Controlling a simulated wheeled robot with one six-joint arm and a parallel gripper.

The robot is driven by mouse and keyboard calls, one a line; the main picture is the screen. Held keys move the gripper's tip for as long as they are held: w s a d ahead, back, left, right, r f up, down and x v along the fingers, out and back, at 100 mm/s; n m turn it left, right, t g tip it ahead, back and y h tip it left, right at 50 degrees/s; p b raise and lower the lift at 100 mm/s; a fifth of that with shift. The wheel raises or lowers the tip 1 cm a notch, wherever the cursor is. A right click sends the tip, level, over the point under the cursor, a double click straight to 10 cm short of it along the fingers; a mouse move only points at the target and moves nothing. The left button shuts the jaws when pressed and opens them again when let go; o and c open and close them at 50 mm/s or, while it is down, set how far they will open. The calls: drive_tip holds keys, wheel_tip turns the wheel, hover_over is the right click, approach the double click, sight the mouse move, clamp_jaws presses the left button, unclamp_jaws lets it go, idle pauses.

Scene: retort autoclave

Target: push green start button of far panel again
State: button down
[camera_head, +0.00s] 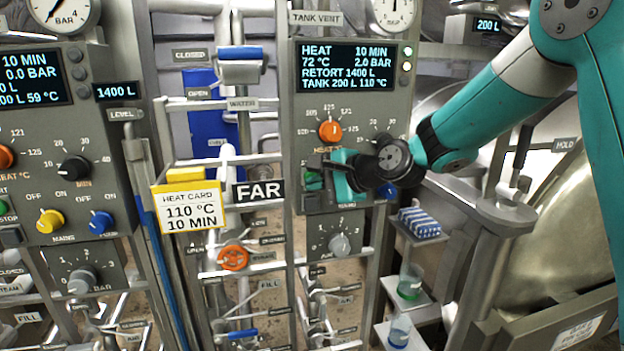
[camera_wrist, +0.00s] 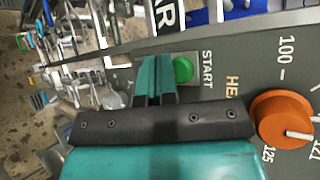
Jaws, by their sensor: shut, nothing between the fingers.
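The far panel (camera_head: 385,110) stands right of the FAR sign (camera_head: 258,192), and its lit display reads HEAT 10 MIN, 72 °C, 2.0 BAR. The round green start button (camera_wrist: 183,70) shows in the wrist view beside the START label. In the head view the button's area is partly covered by my gripper (camera_head: 322,181). In the wrist view my gripper (camera_wrist: 155,64) has its teal fingers together and empty, with the tips just left of the button. I cannot tell whether they touch the panel.
An orange heat knob (camera_head: 330,131) sits above my gripper, also visible in the wrist view (camera_wrist: 284,119). A grey knob (camera_head: 340,244) is below. A heat card (camera_head: 190,209) hangs left of the sign. Small shelves with beakers (camera_head: 410,281) stand below right. The near panel (camera_head: 55,130) is at left.

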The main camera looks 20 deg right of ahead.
drive_tip(key=shift+s+b, duration=0.45)
drive_tip(key=shift+s, duration=2.05)
drive_tip(key=s+f+n+g+h+b, duration=0.1)
drive_tip(key=s+f+n+g+b, duration=0.2)
drive_tip(key=s+n, duration=0.4)
drive_tip(key=s+a+f+n+g+h+b, duration=0.1)
drive_tip(key=s+f+n+g+b, duration=0.2)
drive_tip(key=s, duration=0.9)
drive_tip(key=s+f+n+g+h+b, duration=0.2)
drive_tip(key=s+f+n, duration=0.4)
drive_tip(key=s+n, duration=0.4)
drive_tip(key=shift+a+n+g+b, duration=0.15)
drive_tip(key=shift+n+g+b, duration=0.35)
drive_tip(key=shift+g+b, duration=0.4)
